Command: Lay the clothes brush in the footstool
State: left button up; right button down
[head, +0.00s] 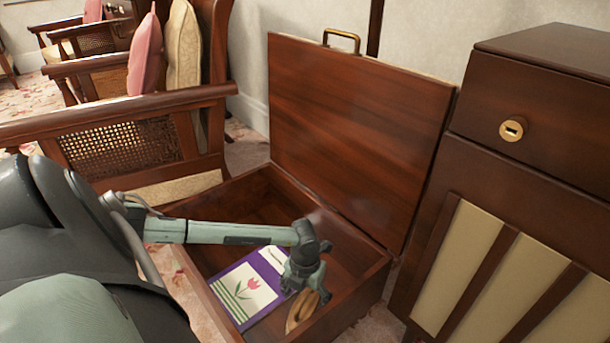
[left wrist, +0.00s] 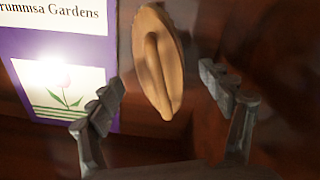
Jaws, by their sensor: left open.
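The footstool (head: 376,282) is an open dark wooden box with its lid (head: 355,130) raised at the back. The clothes brush (head: 300,312), tan wood with a raised ridge, is low in the box near its front wall. My left gripper (head: 308,286) is inside the box, just above the brush and hiding part of it. In the left wrist view the brush (left wrist: 157,60) shows between the two open fingers (left wrist: 162,82), with a gap on both sides. Whether it rests fully on the floor of the box I cannot tell. My right gripper is out of view.
A purple and white booklet with a tulip (head: 250,287) lies in the box, left of the brush. A cane armchair (head: 125,148) stands close on the left, and a dark cabinet (head: 545,130) on the right. The back of the box floor is clear.

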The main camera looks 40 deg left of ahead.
pick_arm(q)
notch_tip(320, 180, up, 8)
jog(key=shift+p, duration=1)
jog(key=shift+c, duration=0.6)
